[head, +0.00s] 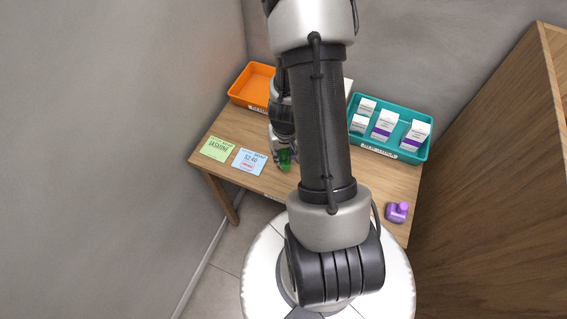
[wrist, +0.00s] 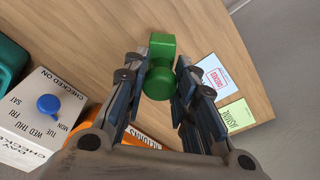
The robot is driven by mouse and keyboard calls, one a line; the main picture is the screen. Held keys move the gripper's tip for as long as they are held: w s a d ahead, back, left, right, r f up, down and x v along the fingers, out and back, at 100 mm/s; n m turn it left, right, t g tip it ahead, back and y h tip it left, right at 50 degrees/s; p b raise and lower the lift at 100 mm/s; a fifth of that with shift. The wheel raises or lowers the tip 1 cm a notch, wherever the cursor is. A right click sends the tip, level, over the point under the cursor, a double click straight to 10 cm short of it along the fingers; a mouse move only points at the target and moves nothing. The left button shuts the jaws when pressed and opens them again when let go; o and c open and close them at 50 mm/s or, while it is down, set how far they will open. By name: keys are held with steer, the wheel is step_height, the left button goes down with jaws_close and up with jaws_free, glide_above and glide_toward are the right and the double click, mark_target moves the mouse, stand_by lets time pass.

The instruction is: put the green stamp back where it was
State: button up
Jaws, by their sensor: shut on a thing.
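The green stamp (wrist: 162,50) is between the two fingers of my gripper (wrist: 160,88) in the wrist view. It has a block-like part and a rounded knob. In the head view the green stamp (head: 284,160) shows at the tip of my gripper (head: 281,155), over the front middle of the wooden counter (head: 225,130). My gripper is shut on it. I cannot tell whether the stamp touches the counter. My arm hides part of the counter's middle.
An orange tray (head: 240,96) stands at the back left, and a teal tray (head: 415,157) with white boxes at the back right. Green (head: 215,149) and blue (head: 249,160) cards lie front left. A purple stamp (head: 397,212) is front right. A white day-marked box (wrist: 45,110) has a blue knob.

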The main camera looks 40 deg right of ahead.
mark_target(284, 161)
steer(key=shift+f+b, duration=1.95)
steer(key=shift+f, duration=0.1)
steer(key=shift+f, duration=0.15)
steer(key=o, duration=0.8)
steer(key=shift+o, duration=0.2)
